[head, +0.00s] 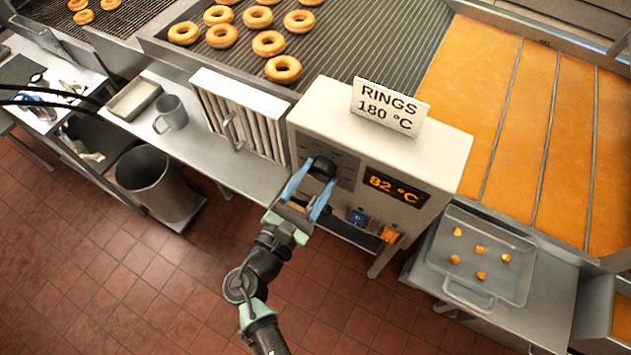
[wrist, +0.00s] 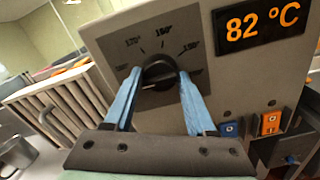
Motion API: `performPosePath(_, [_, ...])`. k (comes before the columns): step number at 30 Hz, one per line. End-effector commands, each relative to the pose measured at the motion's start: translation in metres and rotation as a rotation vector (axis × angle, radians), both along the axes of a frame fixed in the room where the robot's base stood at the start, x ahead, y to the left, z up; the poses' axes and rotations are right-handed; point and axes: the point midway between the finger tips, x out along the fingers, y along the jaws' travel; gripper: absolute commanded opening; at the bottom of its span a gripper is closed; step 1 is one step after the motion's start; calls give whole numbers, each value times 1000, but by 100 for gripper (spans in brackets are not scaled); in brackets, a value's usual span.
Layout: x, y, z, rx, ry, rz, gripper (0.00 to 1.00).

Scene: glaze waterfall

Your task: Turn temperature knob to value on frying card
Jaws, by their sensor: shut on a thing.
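The black temperature knob (wrist: 158,72) sits on a grey dial plate on the front of the white control box (head: 300,112). The display (head: 396,187) reads 82 °C in orange. The frying card (head: 390,107) stands on top of the box and reads RINGS 180 °C.
A blue switch (head: 357,217) and an orange switch (head: 389,234) sit below the display. A slatted white panel with a handle (head: 231,130) is left of the box. A tray (head: 512,270) with small orange pieces is at right, and a bin (head: 150,180) at left.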

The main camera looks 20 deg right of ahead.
Motion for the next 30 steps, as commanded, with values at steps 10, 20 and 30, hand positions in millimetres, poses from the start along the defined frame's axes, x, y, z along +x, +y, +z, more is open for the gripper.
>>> performPosePath(10, [0, 1, -6, 205, -263, 2, 1])
performPosePath(20, [0, 0, -7, 399, -511, 1, 1])
performPosePath(30, [0, 0, -7, 597, -766, 1, 1])
